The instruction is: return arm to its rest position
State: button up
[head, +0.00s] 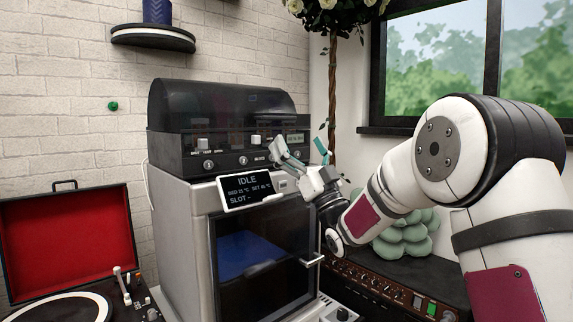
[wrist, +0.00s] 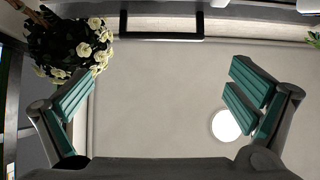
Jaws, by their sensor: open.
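My gripper (head: 304,158) is raised in front of the right side of a cabinet-like machine in the head view. Its teal-padded fingers are spread apart with nothing between them. In the wrist view my gripper (wrist: 160,105) also shows wide open and empty, with a plain pale surface beyond the fingers. My white arm reaches in from the right of the head view, bent at the elbow.
The machine (head: 185,235) has a glass door and a display (head: 247,189) reading IDLE. A black unit (head: 215,125) sits on top. A record player (head: 70,250) stands left. A green plant (head: 405,238) and knobbed panel (head: 380,290) lie under my arm. A window (head: 440,60) is behind.

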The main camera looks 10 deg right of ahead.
jog(key=s+d+f+m+g+h, duration=0.3)
jog(key=s+d+f+g+h, duration=0.1)
jog(key=s+f+g+h, duration=0.35)
jog(key=s+d+f+m+g+h, duration=0.45)
jog(key=s+f+h, duration=0.3)
jog(key=s, duration=0.35)
jog(key=s+f+g, duration=0.4)
jog(key=s, duration=0.8)
jog(key=s+f+g, duration=0.4)
jog(key=s, duration=0.7)
jog(key=s+f+g, duration=0.3)
jog(key=s+g, duration=0.1)
jog(key=s, duration=0.8)
notch_tip(320, 180, up, 38)
jog(key=t+p, duration=0.4)
jog(key=p, duration=3.2)
jog(key=shift+w+a+n+t+p, duration=0.3)
jog(key=shift+w+n, duration=0.15)
